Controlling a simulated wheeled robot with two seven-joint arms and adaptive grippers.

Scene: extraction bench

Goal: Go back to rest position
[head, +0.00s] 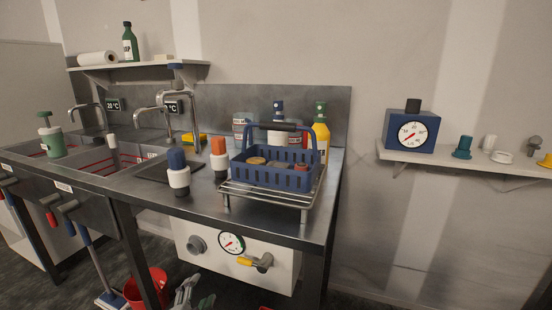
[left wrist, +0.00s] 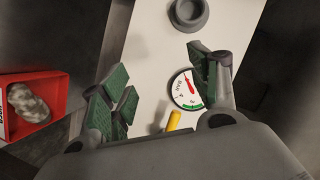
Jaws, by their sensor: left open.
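My left gripper (head: 194,292) shows at the bottom edge of the head view, low in front of the bench and beside the red bucket. In the left wrist view its green-padded fingers (left wrist: 164,90) are spread apart with nothing held between them. Beyond them are the white panel (left wrist: 150,45), its round gauge (left wrist: 186,90) and a yellow handle (left wrist: 174,120); the fingers appear apart from these. My right gripper is in neither view.
The steel bench (head: 200,203) carries a blue basket (head: 275,175) on a wire rack (head: 265,198) and two capped bottles (head: 179,178). Under it are the white panel (head: 210,258), a yellow-handled valve (head: 257,262) and a red bucket (head: 148,288). A wall shelf (head: 470,162) is at right.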

